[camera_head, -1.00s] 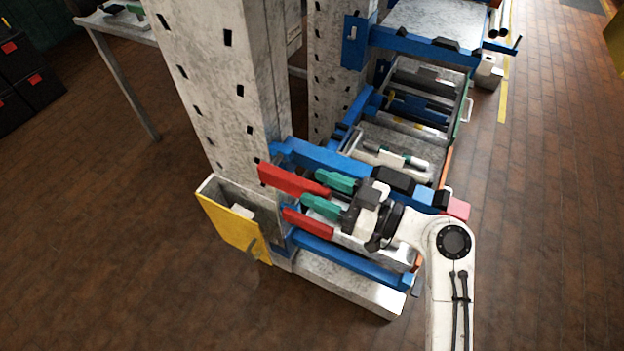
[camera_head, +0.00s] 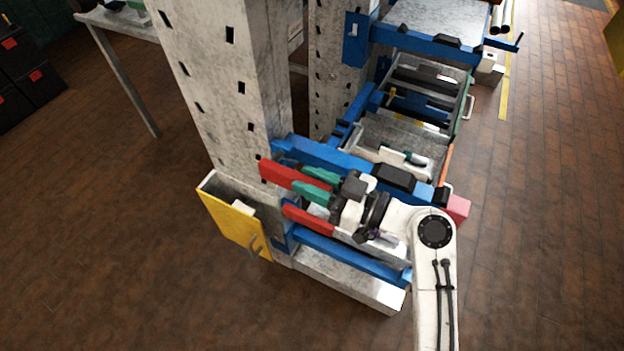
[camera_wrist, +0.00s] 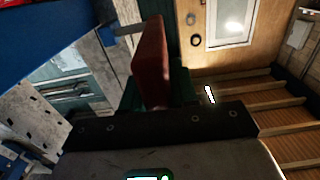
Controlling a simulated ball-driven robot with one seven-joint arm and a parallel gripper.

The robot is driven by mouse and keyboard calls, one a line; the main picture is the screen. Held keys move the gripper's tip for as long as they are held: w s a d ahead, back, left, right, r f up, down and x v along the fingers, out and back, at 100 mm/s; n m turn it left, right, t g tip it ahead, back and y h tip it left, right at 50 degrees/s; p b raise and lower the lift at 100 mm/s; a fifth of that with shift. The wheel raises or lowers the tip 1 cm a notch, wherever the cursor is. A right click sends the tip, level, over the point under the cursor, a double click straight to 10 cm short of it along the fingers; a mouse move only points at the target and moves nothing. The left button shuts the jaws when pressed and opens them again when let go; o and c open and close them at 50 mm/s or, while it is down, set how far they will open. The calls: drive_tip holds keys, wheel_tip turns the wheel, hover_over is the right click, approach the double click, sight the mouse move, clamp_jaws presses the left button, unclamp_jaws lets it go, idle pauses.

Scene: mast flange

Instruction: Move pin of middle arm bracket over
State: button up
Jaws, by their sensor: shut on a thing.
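The upper red bar (camera_head: 275,172) sticks out at the front upright, by the end of a blue arm (camera_head: 320,155). A second red bar (camera_head: 308,219) lies below it, beside the lower blue arm (camera_head: 345,258). My gripper (camera_head: 301,179) has green fingers on both sides of the upper red bar and is shut on it. In the wrist view the dark red bar (camera_wrist: 151,62) stands between the green fingers. I cannot tell a separate pin apart; the bar's near end is hidden by the fingers.
The worn white upright (camera_head: 225,90) rises behind my gripper. A yellow-fronted box (camera_head: 235,225) is mounted low on its left. Open brick floor (camera_head: 540,220) is at the right.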

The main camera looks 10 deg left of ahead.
clamp_jaws()
drive_tip(key=shift+w+d+f+b, duration=0.2)
drive_tip(key=shift+w+b, duration=0.35)
drive_tip(key=shift+b, duration=0.25)
drive_tip(key=shift+w+d+r+b, duration=0.1)
drive_tip(key=shift+w+d+b, duration=0.15)
drive_tip(key=shift+w+b, duration=0.4)
drive_tip(key=shift+w+d+r+b, duration=0.1)
drive_tip(key=shift+w+d+b, duration=0.15)
drive_tip(key=shift+w+b, duration=0.35)
drive_tip(key=shift+w+d+r+b, duration=0.1)
drive_tip(key=shift+w+d+b, duration=0.15)
drive_tip(key=shift+w+b, duration=0.35)
drive_tip(key=shift+w, duration=0.15)
drive_tip(key=o, duration=0.8)
unclamp_jaws()
drive_tip(key=shift+f, duration=0.1)
